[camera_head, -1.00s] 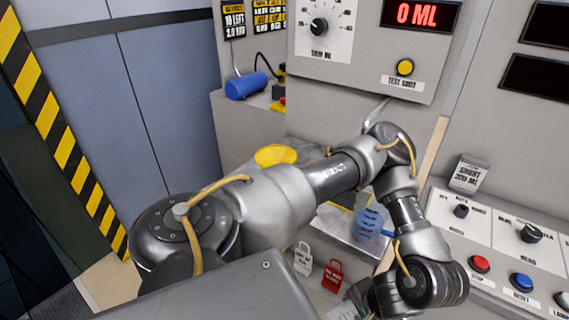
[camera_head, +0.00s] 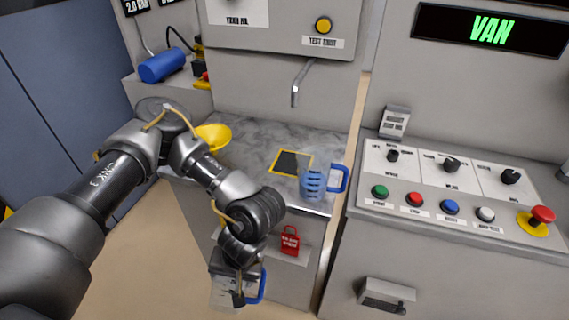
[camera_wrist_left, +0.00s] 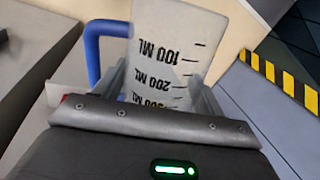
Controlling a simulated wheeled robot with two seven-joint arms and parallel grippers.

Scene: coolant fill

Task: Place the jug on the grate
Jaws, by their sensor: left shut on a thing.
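A clear measuring jug with black ML marks and a blue handle (camera_head: 262,286) hangs low in front of the counter. My left gripper (camera_head: 238,284) is shut on it. In the left wrist view this jug (camera_wrist_left: 172,45) sits between the fingers (camera_wrist_left: 160,92), with its blue handle to the left. The grate (camera_head: 290,163) is a dark square with a yellow border on the grey counter, under a metal spout (camera_head: 297,85). It is bare except where a second jug (camera_head: 313,186), clear with blue bands and a blue handle, stands at its right front. My right gripper is out of view.
A yellow bowl-like thing (camera_head: 214,136) lies on the counter at left, partly behind my arm. A red tag (camera_head: 290,240) hangs on the counter's front. A button console (camera_head: 440,185) stands right. The spout overhangs the grate.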

